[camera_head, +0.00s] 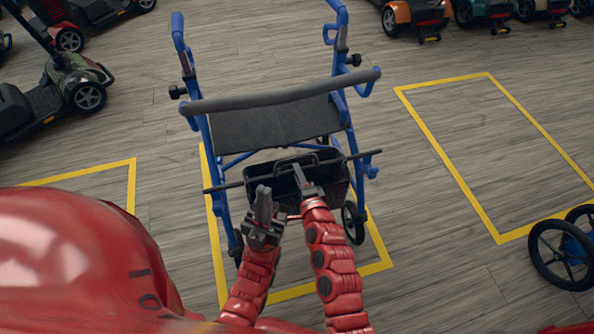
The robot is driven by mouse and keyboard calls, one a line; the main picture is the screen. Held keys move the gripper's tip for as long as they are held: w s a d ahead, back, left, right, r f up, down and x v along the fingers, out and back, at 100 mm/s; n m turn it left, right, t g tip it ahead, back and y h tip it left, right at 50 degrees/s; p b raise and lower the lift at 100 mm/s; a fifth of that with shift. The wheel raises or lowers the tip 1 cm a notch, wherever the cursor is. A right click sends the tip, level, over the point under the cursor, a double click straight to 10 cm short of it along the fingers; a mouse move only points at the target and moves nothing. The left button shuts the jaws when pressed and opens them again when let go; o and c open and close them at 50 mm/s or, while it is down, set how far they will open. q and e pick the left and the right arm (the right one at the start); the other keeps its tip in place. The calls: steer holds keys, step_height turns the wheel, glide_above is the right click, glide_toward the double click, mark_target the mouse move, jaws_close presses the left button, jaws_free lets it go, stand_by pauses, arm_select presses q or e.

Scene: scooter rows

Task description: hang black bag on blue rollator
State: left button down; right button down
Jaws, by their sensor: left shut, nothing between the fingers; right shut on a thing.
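The blue rollator (275,126) stands in the middle, with blue tubes, a black seat and a dark padded bar across it. The black bag (333,178) is in front of it, below the seat in the picture. A thin dark rod spans across the bag's top, past both its sides. My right gripper (300,173) is shut on the bag at its upper middle. My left gripper (263,193) is shut and empty, in front of the bag's left part, which it partly hides. I cannot tell whether the bag touches the rollator.
Yellow floor outlines surround the rollator, and an empty one (493,77) lies to the right. Scooters stand at the upper left (60,92) and along the top right (417,14). Black wheels (562,254) show at the right edge. The floor between is clear.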

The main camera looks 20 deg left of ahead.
step_height(320, 180, down, 6)
steer(key=b, duration=0.6)
steer(key=shift+f, duration=0.15)
stand_by(0.6)
steer(key=c, duration=0.7)
jaws_free()
steer(key=shift+f, duration=0.1)
steer(key=shift+p+v, duration=0.8)
steer(key=shift+v, duration=7.95)
steer(key=shift+w, duration=0.1)
